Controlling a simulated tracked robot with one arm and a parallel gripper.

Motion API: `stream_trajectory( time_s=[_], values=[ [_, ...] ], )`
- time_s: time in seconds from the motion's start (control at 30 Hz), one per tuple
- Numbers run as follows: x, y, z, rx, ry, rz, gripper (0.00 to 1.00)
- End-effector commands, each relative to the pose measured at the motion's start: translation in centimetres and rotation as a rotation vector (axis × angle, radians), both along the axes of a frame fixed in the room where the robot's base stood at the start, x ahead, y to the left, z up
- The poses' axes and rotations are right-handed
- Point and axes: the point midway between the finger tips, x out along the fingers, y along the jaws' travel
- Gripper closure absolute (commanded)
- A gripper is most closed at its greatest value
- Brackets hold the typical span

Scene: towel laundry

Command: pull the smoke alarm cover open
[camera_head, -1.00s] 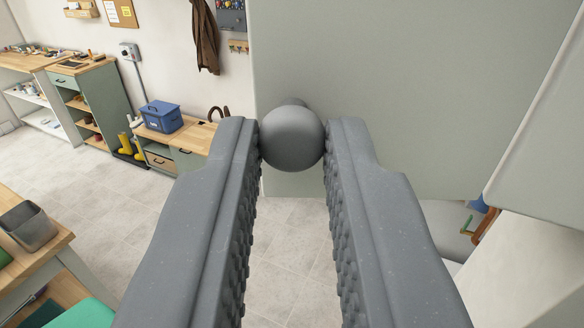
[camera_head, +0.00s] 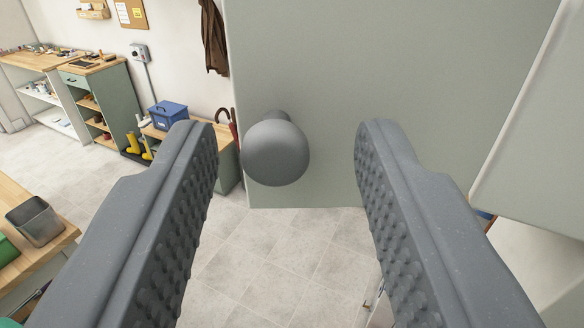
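No smoke alarm or smoke alarm cover can be made out in this view. A round grey knob (camera_head: 275,152) stands out from a pale grey-green panel (camera_head: 400,80), near the panel's lower left. My gripper (camera_head: 285,150) is open, with its two studded fingers wide apart. The knob lies between the fingertips in the picture, closer to the left one. A gap shows on both sides of it, so the fingers do not grip it.
A white edge (camera_head: 525,250) stands at the right. A workbench with a metal bin (camera_head: 36,220) is at the left. Benches, a blue toolbox (camera_head: 167,115) and yellow boots (camera_head: 138,142) stand by the far wall. Tiled floor (camera_head: 280,250) lies open below.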

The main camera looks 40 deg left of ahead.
Motion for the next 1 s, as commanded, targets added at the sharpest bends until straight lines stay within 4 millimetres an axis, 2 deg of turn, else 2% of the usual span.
stream_trajectory(
  time_s=[0.27,0.5,1.0],
  values=[
    [-0.4,-0.4,-0.1,-0.002,0.002,0.001,0.61],
    [-1.8,-1.9,-0.1,0.002,-0.001,0.001,0.61],
    [-3.9,-3.8,0.1,-0.003,-0.003,0.006,0.61]
  ],
)
